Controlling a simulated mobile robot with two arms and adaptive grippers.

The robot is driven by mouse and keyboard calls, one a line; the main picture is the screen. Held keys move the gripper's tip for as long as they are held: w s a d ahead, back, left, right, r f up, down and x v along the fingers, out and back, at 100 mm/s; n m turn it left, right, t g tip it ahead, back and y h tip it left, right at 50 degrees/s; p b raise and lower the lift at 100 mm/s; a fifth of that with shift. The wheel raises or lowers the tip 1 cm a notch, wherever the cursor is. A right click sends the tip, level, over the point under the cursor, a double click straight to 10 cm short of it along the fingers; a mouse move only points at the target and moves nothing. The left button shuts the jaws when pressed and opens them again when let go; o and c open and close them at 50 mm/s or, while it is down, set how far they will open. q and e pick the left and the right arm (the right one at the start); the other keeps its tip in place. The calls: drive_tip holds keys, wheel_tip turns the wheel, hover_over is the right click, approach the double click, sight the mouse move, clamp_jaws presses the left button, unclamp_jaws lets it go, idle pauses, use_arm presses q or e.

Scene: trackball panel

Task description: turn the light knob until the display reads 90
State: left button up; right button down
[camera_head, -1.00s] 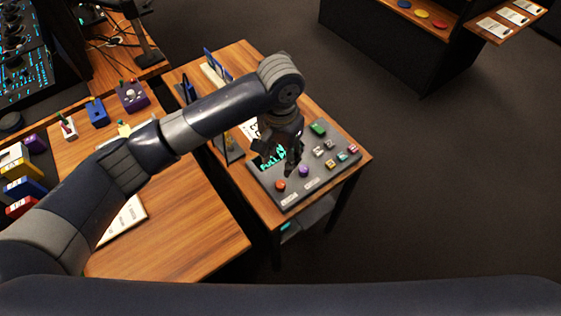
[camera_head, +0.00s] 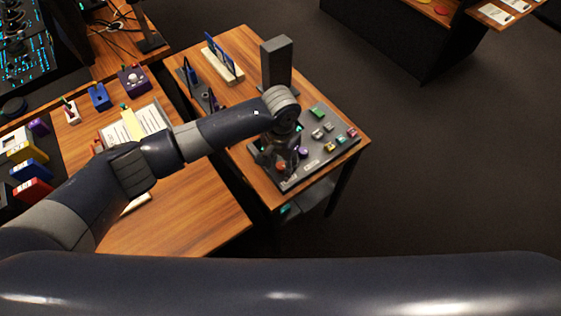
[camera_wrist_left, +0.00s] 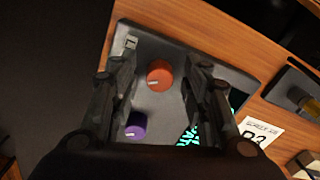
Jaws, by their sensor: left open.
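The dark grey panel (camera_head: 335,148) lies on a small wooden table. In the left wrist view, an orange knob (camera_wrist_left: 159,75) sits between the fingers of my open left gripper (camera_wrist_left: 157,85), with a gap on each side. A purple knob (camera_wrist_left: 136,125) is close to one finger. I cannot tell from a label which is the light knob. The display (camera_wrist_left: 190,134) shows cyan characters, partly covered by a finger; its reading is not legible. In the head view my left gripper (camera_head: 283,163) points down over the panel's near-left corner, beside the purple knob (camera_head: 303,152).
Several small coloured controls, including a green block (camera_head: 317,113), sit on the panel's far part. A dark upright block (camera_head: 277,62) stands behind. A wooden desk (camera_head: 180,215) with papers and coloured boxes is to the left. Floor on the right is clear.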

use_arm(q)
clamp_jaws()
drive_tip(key=shift+r, duration=0.1)
drive_tip(key=shift+m+p, duration=0.5)
drive_tip(key=shift+m, duration=0.1)
drive_tip(key=m+p, duration=0.2)
drive_tip(key=m, duration=0.1)
drive_tip(key=shift+r, duration=0.1)
drive_tip(key=m+p, duration=0.1)
drive_tip(key=m, duration=0.3)
drive_tip(key=shift+m, duration=0.3)
drive_tip(key=m+p, duration=0.1)
drive_tip(key=m, duration=0.4)
drive_tip(key=shift+m, duration=0.3)
drive_tip(key=m, duration=0.5)
use_arm(e)
drive_tip(key=r, duration=0.1)
drive_tip(key=s+r, duration=0.1)
drive_tip(key=r, duration=0.3)
drive_tip(key=shift+s, duration=0.35)
use_arm(q)
drive_tip(key=shift+m, duration=0.3)
